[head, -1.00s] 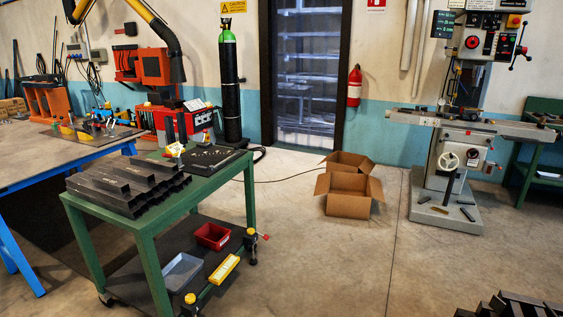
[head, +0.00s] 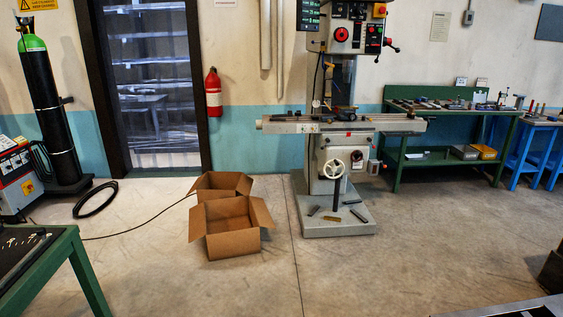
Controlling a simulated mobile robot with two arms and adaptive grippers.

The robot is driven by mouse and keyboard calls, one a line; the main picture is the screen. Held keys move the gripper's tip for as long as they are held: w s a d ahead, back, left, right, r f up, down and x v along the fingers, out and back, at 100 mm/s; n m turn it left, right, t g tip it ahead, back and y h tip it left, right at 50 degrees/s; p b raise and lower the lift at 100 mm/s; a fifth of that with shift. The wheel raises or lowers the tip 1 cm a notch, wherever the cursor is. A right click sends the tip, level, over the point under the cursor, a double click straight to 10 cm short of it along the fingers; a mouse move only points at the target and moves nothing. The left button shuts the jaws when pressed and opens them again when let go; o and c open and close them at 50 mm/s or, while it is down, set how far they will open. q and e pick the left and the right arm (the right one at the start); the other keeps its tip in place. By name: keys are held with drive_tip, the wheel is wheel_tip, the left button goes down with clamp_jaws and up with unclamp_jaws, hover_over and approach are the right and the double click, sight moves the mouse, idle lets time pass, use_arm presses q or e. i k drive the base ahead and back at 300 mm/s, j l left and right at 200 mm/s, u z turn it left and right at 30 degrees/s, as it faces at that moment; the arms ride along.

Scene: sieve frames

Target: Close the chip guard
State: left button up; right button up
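The grey-white milling machine (head: 325,164) stands upright against the back wall, a little right of the middle of the head view. Its long work table (head: 290,126) runs across the column, with a vise-like fixture on it. The control head with red and black buttons (head: 350,35) is above. The chip guard is too small and unclear at this distance for me to pick out, so I cannot tell if it is open. Neither of my grippers is in view.
Two open cardboard boxes (head: 232,242) lie on the floor left of the machine. A green table (head: 68,258) is at the lower left. Metal pieces lie on the machine's base (head: 335,230).

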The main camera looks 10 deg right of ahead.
sight(333, 85)
drive_tip(key=i+z, duration=0.25)
drive_tip(key=i, duration=0.7)
drive_tip(key=i+j+z, duration=0.15)
drive_tip(key=i+z, duration=0.15)
drive_tip(key=i, duration=0.7)
drive_tip(key=i+z, duration=0.2)
drive_tip(key=z, duration=0.25)
